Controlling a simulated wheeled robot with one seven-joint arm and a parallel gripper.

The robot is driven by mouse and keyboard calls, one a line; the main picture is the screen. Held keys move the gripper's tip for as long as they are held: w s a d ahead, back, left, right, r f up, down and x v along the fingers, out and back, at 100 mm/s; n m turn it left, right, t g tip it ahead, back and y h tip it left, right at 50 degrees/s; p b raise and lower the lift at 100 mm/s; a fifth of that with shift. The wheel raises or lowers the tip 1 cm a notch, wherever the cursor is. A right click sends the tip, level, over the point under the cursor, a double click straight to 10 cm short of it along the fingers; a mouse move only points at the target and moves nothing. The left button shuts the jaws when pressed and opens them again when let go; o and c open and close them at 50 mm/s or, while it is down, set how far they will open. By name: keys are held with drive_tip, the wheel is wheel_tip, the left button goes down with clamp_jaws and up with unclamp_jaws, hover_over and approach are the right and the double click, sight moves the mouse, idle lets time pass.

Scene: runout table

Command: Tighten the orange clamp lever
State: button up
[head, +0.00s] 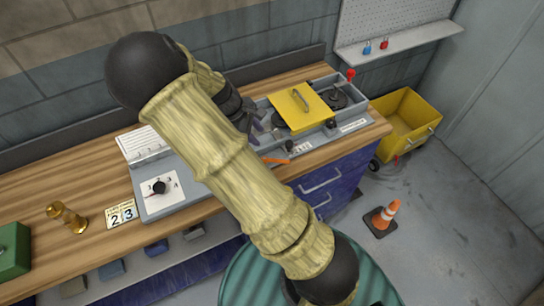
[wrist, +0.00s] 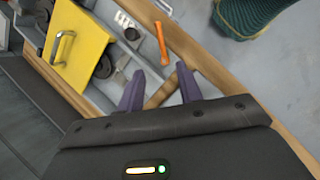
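The orange clamp lever (head: 275,160) shows in the head view as a short bar at the front edge of the grey fixture, just right of my arm. In the wrist view the lever (wrist: 161,43) lies ahead of the fingertips, near the wooden table edge. My gripper (wrist: 158,80) has two purple fingers spread apart with nothing between them; the lever is beyond them, apart. In the head view my arm hides much of the gripper, and its purple fingers (head: 262,128) show only partly above the fixture.
A yellow lid with a handle (head: 300,106) and a red-knobbed lever (head: 350,75) stand on the fixture. A dial panel (head: 159,187), brass piece (head: 67,217) and number card (head: 121,214) are on the wooden bench. A yellow cart (head: 405,118) and cone (head: 385,214) are on the floor.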

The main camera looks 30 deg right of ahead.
sight(280, 160)
drive_tip(key=shift+d+f, duration=0.1)
drive_tip(key=shift+f, duration=0.05)
drive_tip(key=p+x, duration=0.4)
drive_tip(key=x, duration=1.3)
drive_tip(key=shift+f, duration=0.15)
clamp_jaws()
